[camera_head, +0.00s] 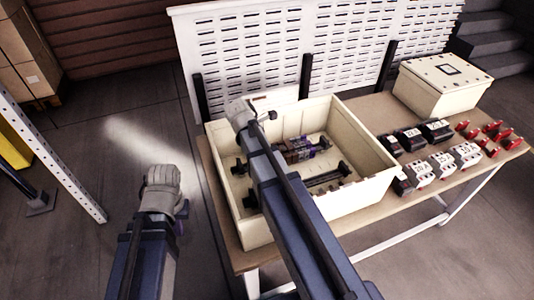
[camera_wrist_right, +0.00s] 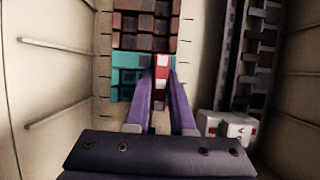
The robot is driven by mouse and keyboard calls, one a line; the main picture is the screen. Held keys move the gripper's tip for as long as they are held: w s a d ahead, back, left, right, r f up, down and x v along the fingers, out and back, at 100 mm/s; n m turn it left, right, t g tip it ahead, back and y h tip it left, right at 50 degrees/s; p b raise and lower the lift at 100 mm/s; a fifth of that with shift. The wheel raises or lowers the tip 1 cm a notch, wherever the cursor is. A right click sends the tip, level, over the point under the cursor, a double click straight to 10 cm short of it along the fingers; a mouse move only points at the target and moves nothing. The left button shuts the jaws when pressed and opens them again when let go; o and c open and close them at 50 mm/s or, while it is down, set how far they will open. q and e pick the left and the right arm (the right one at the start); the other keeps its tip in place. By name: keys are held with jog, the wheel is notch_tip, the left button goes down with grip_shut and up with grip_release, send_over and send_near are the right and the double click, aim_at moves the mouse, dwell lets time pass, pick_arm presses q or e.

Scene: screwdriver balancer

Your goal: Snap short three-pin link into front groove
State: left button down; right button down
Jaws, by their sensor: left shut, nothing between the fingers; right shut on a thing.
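My right gripper (camera_wrist_right: 160,78) is shut on a narrow red-and-white piece, the short three-pin link (camera_wrist_right: 161,72), which stands upright between its purple fingers. The link's far end overlaps the teal terminal blocks (camera_wrist_right: 127,76) in the right wrist view; I cannot tell whether it touches or sits in a groove. Brown terminal blocks (camera_wrist_right: 145,24) lie beyond the teal ones. In the head view my right arm covers part of the open cream enclosure (camera_head: 356,181), and the held link cannot be made out. My left gripper (camera_head: 181,206) is shut and empty, left of the bench over the floor.
Black and white modules (camera_head: 440,163) and red pieces (camera_head: 490,132) lie on the bench, right of the enclosure. A closed box (camera_head: 440,85) stands behind.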

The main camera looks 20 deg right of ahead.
jog(key=c, duration=1)
grip_release()
jog(key=shift+s+a+f, duration=0.1)
jog(key=shift+a+f, duration=0.3)
jog(key=shift+f, duration=0.2)
jog(key=o, duration=0.3)
jog(key=shift+r, duration=0.1)
jog(key=shift+w+r+p, duration=0.2)
jog(key=shift+r+p, duration=0.35)
jog(key=shift+p, duration=0.35)
pick_arm(q)
notch_tip(320, 180, up, 8)
jog(key=p, duration=0.7)
jog(key=shift+w+d+f, duration=0.15)
jog(key=shift+w+d, duration=0.15)
jog(key=shift+d, duration=0.15)
pick_arm(e)
jog(key=v, duration=0.7)
jog(key=shift+s+d+r, duration=0.1)
jog(key=shift+d+r, duration=0.05)
jog(key=shift+r, duration=0.3)
pick_arm(q)
notch_tip(320, 180, up, 12)
jog(key=p, duration=1.2)
pick_arm(e)
notch_tip(320, 180, up, 12)
